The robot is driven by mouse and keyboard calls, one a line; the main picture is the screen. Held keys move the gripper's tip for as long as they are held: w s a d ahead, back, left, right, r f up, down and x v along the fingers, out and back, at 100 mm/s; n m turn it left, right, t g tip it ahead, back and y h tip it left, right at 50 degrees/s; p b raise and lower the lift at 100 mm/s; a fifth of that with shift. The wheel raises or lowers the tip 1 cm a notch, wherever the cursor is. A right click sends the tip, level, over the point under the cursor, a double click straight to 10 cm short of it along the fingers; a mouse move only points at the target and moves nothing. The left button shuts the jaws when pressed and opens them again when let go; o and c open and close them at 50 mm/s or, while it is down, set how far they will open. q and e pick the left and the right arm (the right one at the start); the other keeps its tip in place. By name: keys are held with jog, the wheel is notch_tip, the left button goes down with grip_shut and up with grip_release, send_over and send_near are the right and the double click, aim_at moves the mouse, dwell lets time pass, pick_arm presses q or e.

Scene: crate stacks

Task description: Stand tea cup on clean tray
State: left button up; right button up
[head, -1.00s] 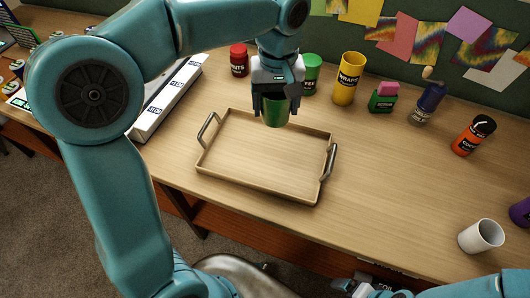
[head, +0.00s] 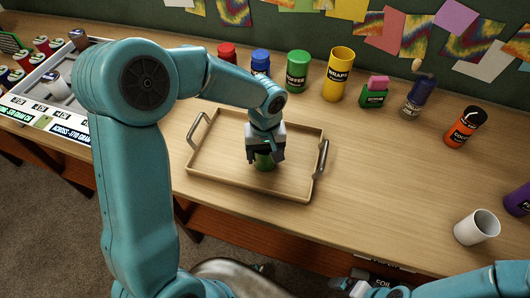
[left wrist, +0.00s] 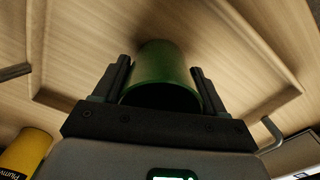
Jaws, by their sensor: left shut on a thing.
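The green tea cup (head: 264,162) is between the fingers of my left gripper (head: 265,155), which is shut on it. In the left wrist view the green cup (left wrist: 160,65) sits between the two dark fingers (left wrist: 160,90), with its dark open mouth toward the camera. The cup is upright and low over the middle of the wooden tray (head: 230,187). I cannot tell whether its base touches the tray floor. The tray is empty otherwise. My right gripper (head: 358,288) shows only partly at the bottom edge, and its jaws are unclear.
A white mug (head: 476,228) stands at the right. Behind the tray are a red jar (head: 227,52), a blue jar (head: 261,62), a green canister (head: 298,70), a yellow canister (head: 338,75) and several bottles. The table between tray and mug is clear.

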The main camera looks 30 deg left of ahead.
pick_arm(q)
jog(key=shift+f, duration=0.15)
jog(key=o, duration=1.2)
jog(key=shift+r, duration=0.4)
notch_tip(320, 180, up, 12)
jog(key=shift+f+p, duration=0.2)
jog(key=shift+p, duration=0.2)
